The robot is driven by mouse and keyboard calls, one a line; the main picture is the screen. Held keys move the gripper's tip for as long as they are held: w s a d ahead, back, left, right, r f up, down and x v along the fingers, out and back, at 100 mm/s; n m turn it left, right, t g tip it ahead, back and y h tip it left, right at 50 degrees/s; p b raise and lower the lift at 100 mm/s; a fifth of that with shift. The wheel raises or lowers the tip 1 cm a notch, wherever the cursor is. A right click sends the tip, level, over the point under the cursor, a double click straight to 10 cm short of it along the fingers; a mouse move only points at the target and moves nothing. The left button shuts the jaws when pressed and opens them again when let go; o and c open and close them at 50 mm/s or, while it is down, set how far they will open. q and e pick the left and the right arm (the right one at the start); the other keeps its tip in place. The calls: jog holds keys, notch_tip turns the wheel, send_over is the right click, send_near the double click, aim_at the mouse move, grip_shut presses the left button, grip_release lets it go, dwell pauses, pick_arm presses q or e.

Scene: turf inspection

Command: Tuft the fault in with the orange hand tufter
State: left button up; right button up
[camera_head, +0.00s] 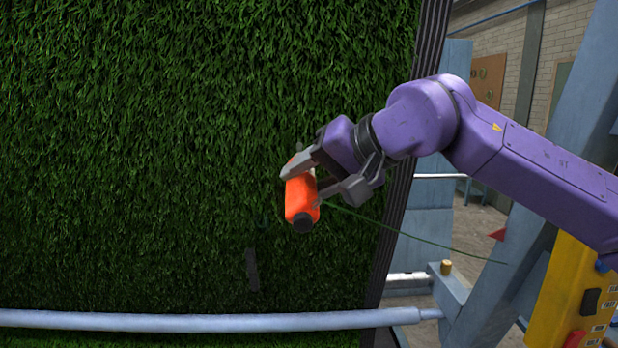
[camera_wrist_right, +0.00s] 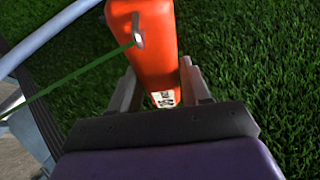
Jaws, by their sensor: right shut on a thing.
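The orange hand tufter (camera_head: 301,199) is in my right gripper (camera_head: 306,180), held in front of the upright green turf (camera_head: 150,130). Its black end points down toward the viewer. In the right wrist view the orange tufter body (camera_wrist_right: 145,50) sits between the two grey fingers of the gripper (camera_wrist_right: 160,92). A green yarn (camera_wrist_right: 80,78) runs from a metal eye on it. A narrow dark strip (camera_head: 252,270), which looks like the fault, shows in the turf below and left of the tufter, apart from it. Whether the tufter touches the turf is unclear. My left gripper is not in view.
A pale horizontal bar (camera_head: 200,322) crosses in front of the turf near the bottom. A dark edge (camera_head: 410,150) bounds the turf on the right. Blue-grey frame beams (camera_head: 520,250) and a yellow control box (camera_head: 570,290) stand at right. The yarn stretches rightward toward the frame.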

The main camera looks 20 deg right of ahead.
aim_at(312, 196)
jog(key=shift+s+a+f+b, duration=0.25)
jog(key=shift+s+b, duration=0.1)
jog(key=shift+s, duration=0.5)
jog(key=shift+s+a+f+b, duration=0.15)
jog(key=shift+s+a+b, duration=0.15)
jog(key=shift+s, duration=0.6)
jog(key=shift+s+a+f+b, duration=0.2)
jog(key=shift+s+b, duration=0.2)
jog(key=shift+s, duration=0.45)
